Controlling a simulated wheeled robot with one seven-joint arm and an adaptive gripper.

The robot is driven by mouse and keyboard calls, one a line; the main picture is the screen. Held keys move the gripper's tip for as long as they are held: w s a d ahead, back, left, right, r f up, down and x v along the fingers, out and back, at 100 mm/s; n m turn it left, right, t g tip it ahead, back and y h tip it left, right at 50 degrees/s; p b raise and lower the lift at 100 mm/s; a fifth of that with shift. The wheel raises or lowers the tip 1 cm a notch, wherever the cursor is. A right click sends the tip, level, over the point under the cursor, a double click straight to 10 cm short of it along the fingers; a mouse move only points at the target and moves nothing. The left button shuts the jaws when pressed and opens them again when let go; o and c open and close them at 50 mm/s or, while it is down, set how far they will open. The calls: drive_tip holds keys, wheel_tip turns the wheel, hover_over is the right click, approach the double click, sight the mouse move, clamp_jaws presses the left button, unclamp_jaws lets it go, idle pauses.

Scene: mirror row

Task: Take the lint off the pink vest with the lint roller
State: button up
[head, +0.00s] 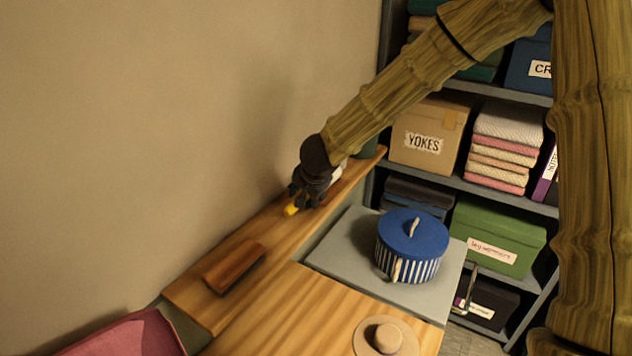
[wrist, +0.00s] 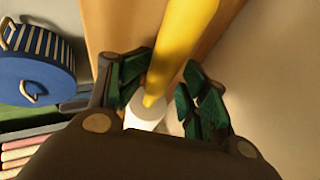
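My gripper (head: 305,198) is over the long wooden ledge by the wall. The lint roller has a yellow handle (wrist: 178,45), which lies between my dark green fingers (wrist: 165,85) in the wrist view, with a finger close against each side. Its white roller part (wrist: 147,116) shows between the fingers, nearer the palm. In the head view the yellow end (head: 291,209) sticks out below the fingers. A pink thing (head: 130,338) is cut off at the bottom left; I cannot tell whether it is the vest. No lint can be made out.
A brown wooden block-like object (head: 235,267) lies on the ledge (head: 205,305). A blue striped round box (head: 410,250) stands on a grey surface (head: 345,245). A tan hat (head: 386,336) lies on the wooden top. Shelves with boxes (head: 430,135) and folded cloth stand behind.

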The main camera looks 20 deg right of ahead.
drive_tip(key=shift+s+d+r, duration=0.1)
drive_tip(key=shift+s+r, duration=0.25)
drive_tip(key=shift+s, duration=0.2)
drive_tip(key=shift+s+d+r, duration=0.1)
drive_tip(key=shift+s+r, duration=0.25)
drive_tip(key=shift+s, duration=0.2)
drive_tip(key=c, duration=0.6)
clamp_jaws()
drive_tip(key=shift+w+a+f, duration=0.25)
drive_tip(key=shift+w+f, duration=0.45)
drive_tip(key=shift+w, duration=0.3)
drive_tip(key=shift+s+r, duration=0.3)
drive_tip(key=shift+w, duration=0.15)
drive_tip(key=shift+d+r, duration=0.1)
drive_tip(key=shift+r, duration=0.55)
wheel_tip(320, 180, up, 2)
drive_tip(key=shift+r, duration=0.15)
drive_tip(key=s+d+b, duration=0.1)
drive_tip(key=s+d, duration=0.3)
drive_tip(key=s, duration=0.3)
drive_tip(key=s+d+r+b, duration=0.1)
drive_tip(key=s+d+b, duration=0.1)
drive_tip(key=s, duration=0.5)
drive_tip(key=shift+d+r, duration=0.15)
drive_tip(key=shift+d, duration=0.7)
